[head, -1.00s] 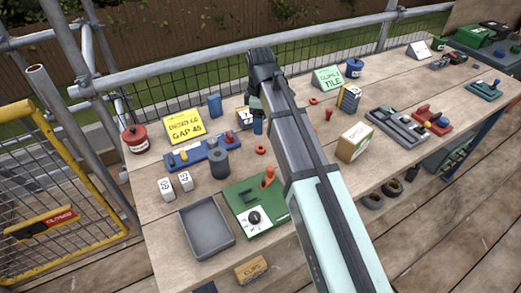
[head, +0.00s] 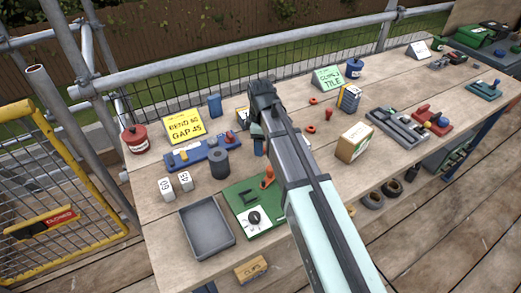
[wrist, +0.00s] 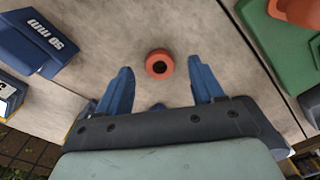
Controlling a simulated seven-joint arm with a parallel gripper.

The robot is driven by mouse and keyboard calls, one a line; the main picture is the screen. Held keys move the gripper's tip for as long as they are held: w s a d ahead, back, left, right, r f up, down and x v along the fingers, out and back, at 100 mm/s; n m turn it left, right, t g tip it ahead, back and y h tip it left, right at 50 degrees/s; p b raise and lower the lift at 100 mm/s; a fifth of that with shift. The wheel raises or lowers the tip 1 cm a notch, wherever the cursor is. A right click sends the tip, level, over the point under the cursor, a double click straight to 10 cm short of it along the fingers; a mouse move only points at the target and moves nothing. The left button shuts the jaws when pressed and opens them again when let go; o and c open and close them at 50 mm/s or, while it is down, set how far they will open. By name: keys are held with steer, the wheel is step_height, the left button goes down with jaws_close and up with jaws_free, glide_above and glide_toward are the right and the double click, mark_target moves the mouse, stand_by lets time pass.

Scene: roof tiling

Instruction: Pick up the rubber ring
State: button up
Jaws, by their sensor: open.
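The orange-red rubber ring (wrist: 159,65) lies flat on the wooden bench in the wrist view, its dark hole facing up. My gripper (wrist: 160,68) is open, with one blue finger on each side of the ring in that picture. The jaws are empty, and I cannot tell how far above the bench the fingertips are. In the head view my gripper (head: 258,146) is over the bench behind the green board, and it hides this ring. Two other small red rings, one (head: 311,128) nearer and one (head: 313,100) farther back, lie right of my arm.
A green board (head: 245,196) with an orange peg is close by on the near side. A grey tray (head: 206,228) sits at the front. A yellow sign (head: 185,125) stands behind.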

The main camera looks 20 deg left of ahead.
steer(key=shift+f, duration=0.7)
steer(key=shift+c, duration=0.4)
steer(key=c, duration=1)
steer(key=shift+r, duration=0.1)
